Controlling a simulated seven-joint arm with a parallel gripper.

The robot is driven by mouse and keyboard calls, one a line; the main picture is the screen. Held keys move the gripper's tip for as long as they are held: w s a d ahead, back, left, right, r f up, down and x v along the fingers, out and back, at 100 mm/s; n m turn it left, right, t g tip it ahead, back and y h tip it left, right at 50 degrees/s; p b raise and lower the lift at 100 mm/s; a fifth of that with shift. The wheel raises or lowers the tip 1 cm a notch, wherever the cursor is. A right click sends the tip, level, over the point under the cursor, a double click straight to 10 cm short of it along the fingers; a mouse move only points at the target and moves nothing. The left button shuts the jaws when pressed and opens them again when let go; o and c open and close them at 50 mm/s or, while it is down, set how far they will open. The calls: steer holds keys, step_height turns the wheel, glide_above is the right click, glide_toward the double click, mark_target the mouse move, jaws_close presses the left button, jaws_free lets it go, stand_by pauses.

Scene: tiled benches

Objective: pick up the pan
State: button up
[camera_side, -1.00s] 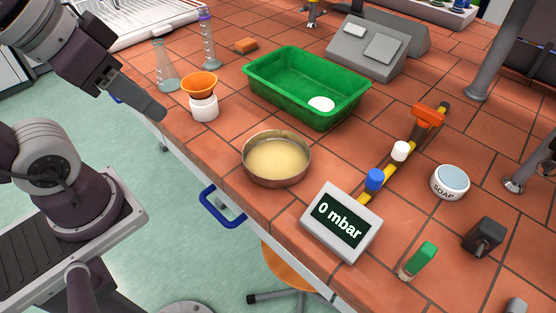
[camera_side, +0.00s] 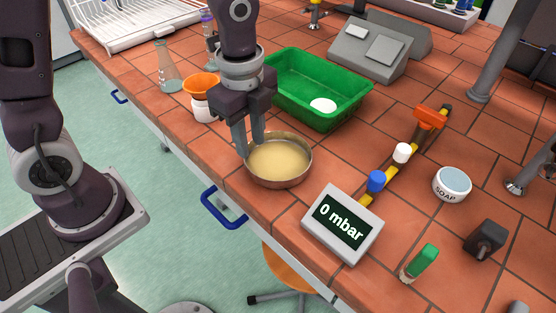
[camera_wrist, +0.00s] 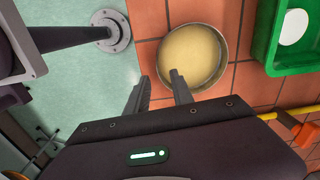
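The pan (camera_side: 289,179) is a round metal pan with a pale yellowish inside, sitting on the tiled bench near its front edge. It also shows in the wrist view (camera_wrist: 222,78), upper right of the fingers. My gripper (camera_side: 250,154) points down at the pan's left rim, with its fingers apart and nothing held. In the wrist view my gripper (camera_wrist: 158,88) has its right finger overlapping the pan's near-left rim and its left finger outside it. Whether a finger touches the rim cannot be told.
A green tray (camera_side: 345,113) with a white round item stands behind the pan. An orange funnel (camera_side: 200,85) on a white jar and a flask (camera_side: 168,75) stand to the left. A pressure display (camera_side: 341,225) is close at the front right.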

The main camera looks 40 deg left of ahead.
mark_target(254, 169)
steer(key=shift+m, duration=0.5)
steer(key=f, duration=0.8)
steer(key=shift+d+f, duration=0.2)
steer(key=shift+f, duration=0.1)
jaws_close()
stand_by(0.4)
